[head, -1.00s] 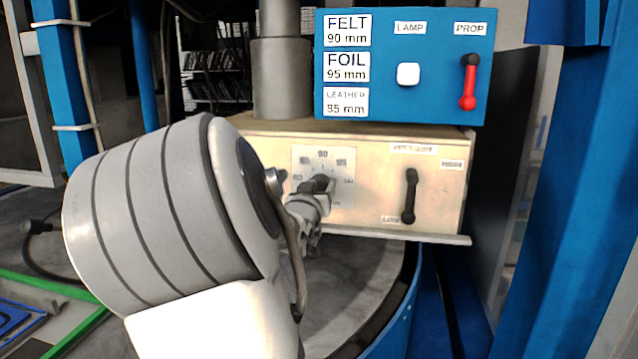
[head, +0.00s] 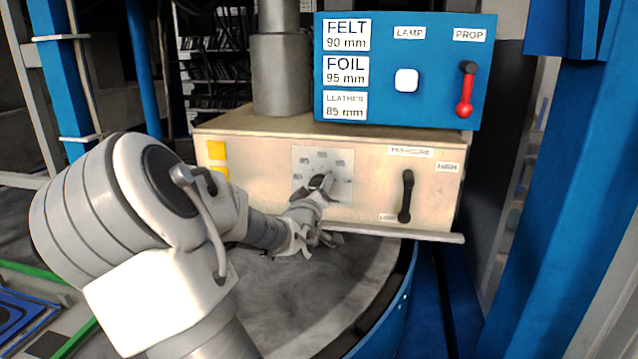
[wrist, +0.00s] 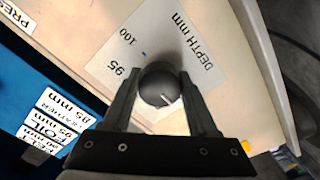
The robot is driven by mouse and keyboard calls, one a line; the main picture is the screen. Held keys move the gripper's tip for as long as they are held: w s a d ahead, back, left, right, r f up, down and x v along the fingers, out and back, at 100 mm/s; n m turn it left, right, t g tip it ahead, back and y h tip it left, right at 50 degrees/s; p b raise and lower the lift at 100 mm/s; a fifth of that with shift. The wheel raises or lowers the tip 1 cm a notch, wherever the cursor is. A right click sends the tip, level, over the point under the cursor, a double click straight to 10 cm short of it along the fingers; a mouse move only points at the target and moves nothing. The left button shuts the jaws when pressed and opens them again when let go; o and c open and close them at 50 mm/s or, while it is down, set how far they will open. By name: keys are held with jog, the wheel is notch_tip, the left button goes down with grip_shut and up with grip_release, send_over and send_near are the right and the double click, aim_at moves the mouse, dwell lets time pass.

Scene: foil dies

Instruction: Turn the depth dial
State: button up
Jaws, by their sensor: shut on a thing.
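The depth dial is a dark round knob (wrist: 157,88) with a white pointer line, in the middle of the wrist view. Its white scale plate (wrist: 118,62) shows 95, 100 and "DEPTH mm"; the pointer line points toward the lower right of that view, away from the 95 and 100. My gripper (wrist: 160,77) is shut on the knob, one finger on each side. In the head view my gripper (head: 319,184) is at the dial plate (head: 308,161) on the cream box and covers most of the knob, so the setting cannot be read there.
The cream box (head: 375,200) also carries a black lever (head: 407,196) right of the dial. Above it, a blue panel (head: 437,105) bears labels: felt 90 mm, foil 95 mm, leather 85 mm. It has a white lamp button (head: 406,80) and a red prop lever (head: 465,98).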

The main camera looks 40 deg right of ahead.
dwell(0.3)
jog(key=o, duration=1.4)
